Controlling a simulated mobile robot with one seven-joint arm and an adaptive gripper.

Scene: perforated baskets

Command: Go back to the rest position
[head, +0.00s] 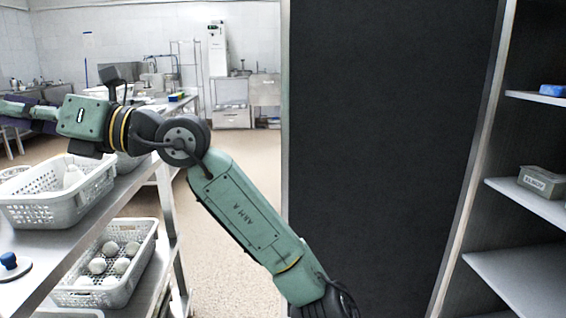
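My arm reaches from the lower middle up and to the left across the head view. My gripper (22,110) is at the far left edge, above and behind the upper perforated basket (60,205). It is small, seen side-on and partly cut off by the frame edge, so its fingers cannot be made out. I cannot tell whether it holds anything. The upper basket is light grey, stands on the upper shelf and has a white round item in it. A lower basket (125,290) on the shelf below holds several white balls.
The metal rack (150,185) with the baskets fills the left side. A blue-knobbed item (10,262) sits on its upper shelf. A tall dark panel (385,150) stands at centre right. Shelves at right hold a grey box (543,182) and a blue item (552,90). Floor (225,240) shows between.

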